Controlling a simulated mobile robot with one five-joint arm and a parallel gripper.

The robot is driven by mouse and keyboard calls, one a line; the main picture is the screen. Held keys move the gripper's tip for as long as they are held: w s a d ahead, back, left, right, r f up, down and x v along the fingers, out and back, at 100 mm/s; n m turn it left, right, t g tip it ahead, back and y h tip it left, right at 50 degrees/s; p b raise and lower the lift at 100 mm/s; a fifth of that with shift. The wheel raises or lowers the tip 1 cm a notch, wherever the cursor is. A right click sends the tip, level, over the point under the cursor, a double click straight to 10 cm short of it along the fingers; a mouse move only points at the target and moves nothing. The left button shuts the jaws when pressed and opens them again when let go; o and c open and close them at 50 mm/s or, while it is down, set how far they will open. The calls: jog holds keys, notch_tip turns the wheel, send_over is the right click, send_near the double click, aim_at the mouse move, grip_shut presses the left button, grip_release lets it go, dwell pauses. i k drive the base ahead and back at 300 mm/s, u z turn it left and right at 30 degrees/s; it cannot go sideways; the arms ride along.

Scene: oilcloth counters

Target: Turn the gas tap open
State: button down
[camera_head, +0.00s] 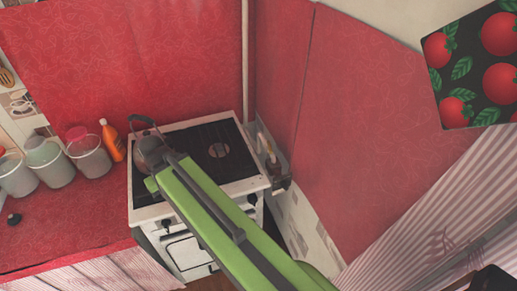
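I cannot make out the gas tap for certain. A thin pale pipe (245,62) runs down the back wall near the corner, behind the stove. Small brownish fittings (271,158) show in the narrow gap between the stove and the right wall, too small to tell what they are. The white gas stove (246,185) stands in the corner with a dark top. My green arm reaches from the bottom right up across the stove front and its left part. The fingers of my gripper do not show, so its opening is hidden.
A grey kettle (150,150) stands on the stove's left side, close to my arm's far end. An orange bottle (112,140) and several canisters (89,155) line the red counter (75,215) at left. A red wall panel (370,140) bounds the right side.

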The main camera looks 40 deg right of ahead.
aim_at(267, 141)
jog(key=z, duration=0.8)
jog(key=k, duration=0.85)
jog(key=u, duration=1.15)
jog(key=i, duration=1)
jog(key=z, duration=0.05)
